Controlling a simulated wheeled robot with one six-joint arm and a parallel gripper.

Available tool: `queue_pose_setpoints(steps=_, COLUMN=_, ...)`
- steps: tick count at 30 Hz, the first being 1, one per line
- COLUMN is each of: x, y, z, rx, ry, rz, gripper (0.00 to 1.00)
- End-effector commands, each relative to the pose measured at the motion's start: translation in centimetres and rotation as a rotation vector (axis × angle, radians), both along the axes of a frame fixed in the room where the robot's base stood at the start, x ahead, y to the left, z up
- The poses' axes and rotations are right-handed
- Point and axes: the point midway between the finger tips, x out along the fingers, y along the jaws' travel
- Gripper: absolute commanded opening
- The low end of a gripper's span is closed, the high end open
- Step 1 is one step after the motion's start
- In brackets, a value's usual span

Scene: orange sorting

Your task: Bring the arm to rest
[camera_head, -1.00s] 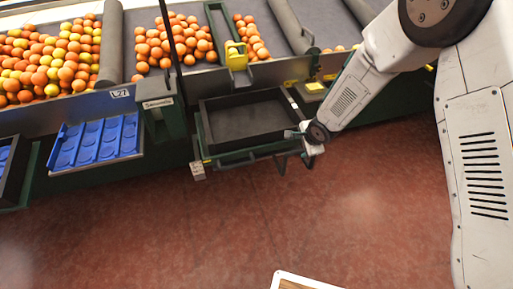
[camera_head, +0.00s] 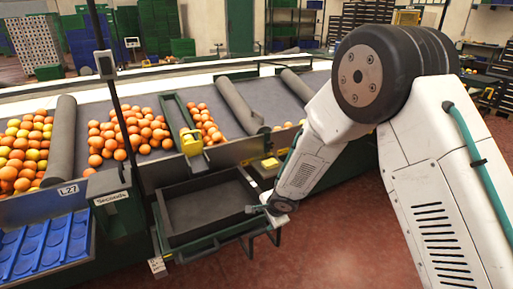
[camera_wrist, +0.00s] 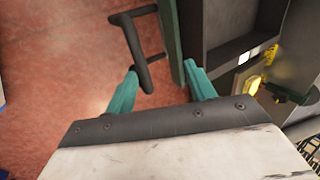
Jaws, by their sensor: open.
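My arm (camera_head: 305,165) reaches down from the right in the head view, bent at a large dark joint. My gripper (camera_head: 257,209) is at the right front corner of the black tray (camera_head: 168,239), and the tray looks empty. In the wrist view my gripper (camera_wrist: 160,72) has two teal fingers spread apart with nothing between them. A dark bar handle (camera_wrist: 136,42) and a green frame edge lie just beyond the fingers. I cannot tell whether a finger touches them.
Oranges (camera_head: 130,132) lie on the grey sorting table (camera_head: 290,118) behind the tray. A blue tray (camera_head: 45,250) is at the left. A yellow piece (camera_head: 270,163) sits right of the black tray. Red floor (camera_head: 330,250) is open in front. Shelves and crates stand at the back.

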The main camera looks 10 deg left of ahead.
Motion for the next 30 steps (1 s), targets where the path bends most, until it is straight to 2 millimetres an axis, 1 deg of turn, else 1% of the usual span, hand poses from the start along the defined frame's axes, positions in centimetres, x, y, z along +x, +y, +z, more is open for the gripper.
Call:
queue_pose_setpoints(steps=2, x=0.0, y=-0.3, z=-0.1, rx=-0.043, ry=-0.014, rz=0.054, gripper=0.55)
queue_pose_setpoints(steps=4, x=-0.2, y=-1.2, z=-0.4, rx=-0.122, ry=-0.026, rz=0.125, gripper=0.55)
queue_pose_setpoints(steps=5, x=-0.5, y=-1.9, z=-0.7, rx=-0.165, ry=-0.024, rz=0.159, gripper=0.55)
queue_pose_setpoints(steps=7, x=-1.8, y=-3.8, z=-1.6, rx=-0.281, ry=-0.001, rz=0.246, gripper=0.55)
queue_pose_setpoints(steps=8, x=-2.3, y=-4.6, z=-1.6, rx=-0.33, ry=0.009, rz=0.285, gripper=0.55)
queue_pose_setpoints(steps=11, x=-3.9, y=-7.7, z=0.3, rx=-0.477, ry=0.047, rz=0.407, gripper=0.55)
queue_pose_setpoints(steps=14, x=-5.8, y=-11.3, z=3.7, rx=-0.6, ry=0.107, rz=0.523, gripper=0.55)
queue_pose_setpoints(steps=15, x=-6.7, y=-13.0, z=5.4, rx=-0.639, ry=0.137, rz=0.568, gripper=0.55)
queue_pose_setpoints(steps=17, x=-8.3, y=-15.2, z=8.0, rx=-0.685, ry=0.185, rz=0.638, gripper=0.55)
queue_pose_setpoints(steps=18, x=-9.5, y=-16.6, z=9.8, rx=-0.704, ry=0.217, rz=0.678, gripper=0.55)
queue_pose_setpoints(steps=20, x=-11.4, y=-18.5, z=12.2, rx=-0.721, ry=0.262, rz=0.741, gripper=0.55)
queue_pose_setpoints(steps=21, x=-12.7, y=-19.7, z=13.8, rx=-0.724, ry=0.293, rz=0.777, gripper=0.55)
queue_pose_setpoints(steps=23, x=-14.8, y=-21.3, z=16.0, rx=-0.719, ry=0.33, rz=0.831, gripper=0.55)
queue_pose_setpoints(steps=24, x=-16.2, y=-22.2, z=17.4, rx=-0.71, ry=0.35, rz=0.866, gripper=0.55)
queue_pose_setpoints(steps=26, x=-18.4, y=-23.5, z=19.4, rx=-0.69, ry=0.376, rz=0.912, gripper=0.55)
queue_pose_setpoints(steps=27, x=-19.9, y=-24.2, z=20.6, rx=-0.674, ry=0.389, rz=0.941, gripper=0.55)
queue_pose_setpoints(steps=29, x=-22.1, y=-25.2, z=22.3, rx=-0.644, ry=0.402, rz=0.981, gripper=0.55)
queue_pose_setpoints(steps=30, x=-23.6, y=-25.7, z=23.4, rx=-0.623, ry=0.407, rz=1.006, gripper=0.55)
